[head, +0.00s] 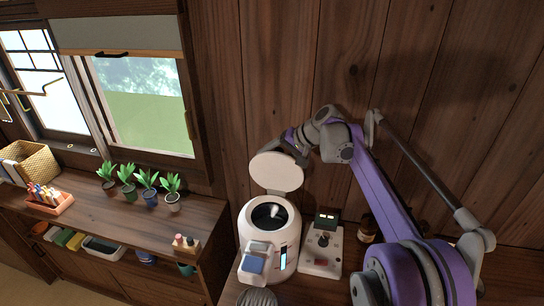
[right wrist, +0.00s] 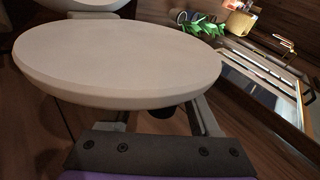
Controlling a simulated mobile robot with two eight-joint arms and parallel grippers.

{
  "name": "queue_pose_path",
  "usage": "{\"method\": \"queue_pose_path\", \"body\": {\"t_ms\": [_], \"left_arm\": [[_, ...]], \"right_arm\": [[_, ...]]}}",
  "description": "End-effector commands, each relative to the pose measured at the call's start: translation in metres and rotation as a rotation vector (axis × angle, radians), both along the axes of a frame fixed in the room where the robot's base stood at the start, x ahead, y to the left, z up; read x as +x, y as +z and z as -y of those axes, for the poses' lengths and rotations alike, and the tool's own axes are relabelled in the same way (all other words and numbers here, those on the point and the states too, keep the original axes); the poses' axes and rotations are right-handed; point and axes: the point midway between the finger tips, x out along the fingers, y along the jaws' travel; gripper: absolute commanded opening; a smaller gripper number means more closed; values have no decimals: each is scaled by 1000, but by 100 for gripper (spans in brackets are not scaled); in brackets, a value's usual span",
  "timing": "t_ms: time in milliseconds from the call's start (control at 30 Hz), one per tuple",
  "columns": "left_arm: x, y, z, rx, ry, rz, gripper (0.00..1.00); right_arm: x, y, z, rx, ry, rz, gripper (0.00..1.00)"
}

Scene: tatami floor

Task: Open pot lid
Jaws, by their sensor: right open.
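The white pot (head: 287,237) stands on the wooden counter against the wall. Its round lid (head: 277,172) stands raised above the pot's opening, tilted up at the back. The dark inside of the pot shows below it. My right gripper (head: 296,150) is at the upper back edge of the lid, its fingertips partly hidden. In the right wrist view the lid (right wrist: 120,62) fills the upper left, close in front of the open fingers (right wrist: 162,118). I cannot tell if they touch it. My left gripper is not in view.
A control box (head: 321,247) with a small screen stands right of the pot, and a brown bottle (head: 368,228) behind it. The plank wall is close behind.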

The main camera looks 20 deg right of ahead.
Motion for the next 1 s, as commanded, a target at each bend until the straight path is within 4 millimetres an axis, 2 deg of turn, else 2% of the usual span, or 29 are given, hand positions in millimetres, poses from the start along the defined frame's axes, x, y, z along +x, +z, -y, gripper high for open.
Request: {"method": "queue_pose_path", "body": {"t_ms": [233, 500, 700, 1000], "left_arm": [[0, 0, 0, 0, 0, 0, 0], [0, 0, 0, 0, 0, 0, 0], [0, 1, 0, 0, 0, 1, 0], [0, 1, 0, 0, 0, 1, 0]], "right_arm": [[-7, 11, 9, 0, -1, 0, 63], [-33, 48, 39, 0, -4, 1, 63], [-47, 69, 55, 1, -3, 0, 63], [-52, 75, 59, 0, 1, 1, 63]]}}
